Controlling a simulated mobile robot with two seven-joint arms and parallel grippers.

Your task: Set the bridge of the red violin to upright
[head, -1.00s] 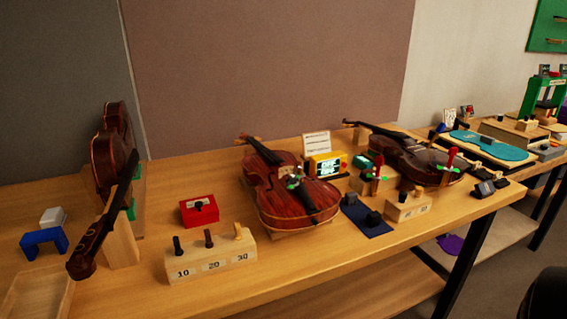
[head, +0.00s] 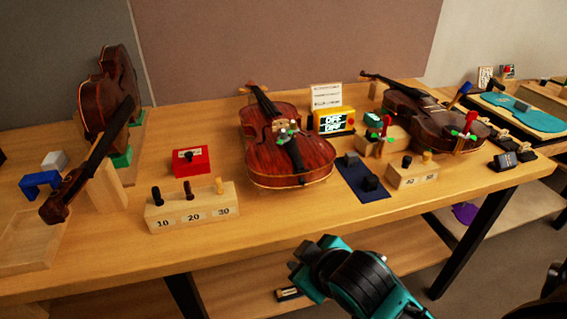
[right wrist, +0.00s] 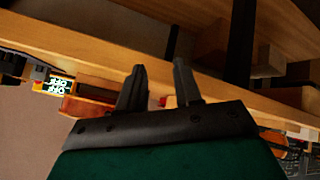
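The red violin (head: 262,160) lies on its back in the middle of the bench, scroll pointing away. Its bridge area (head: 279,125) shows as a small pale piece near green-tipped parts; the bridge's tilt is too small to tell. My right arm comes in at the bottom of the head view, in front of the bench edge and apart from the violin; its gripper is not clear there. In the right wrist view my right gripper (right wrist: 158,88) has two dark fingers apart with nothing between them. My left gripper is not in view.
A numbered wooden block with pegs (head: 192,206), a red box (head: 191,161), a blue mat (head: 366,187) and a yellow display box (head: 345,118) stand around the violin. A darker violin (head: 425,115) lies right, another (head: 108,85) stands left. The bench front is clear.

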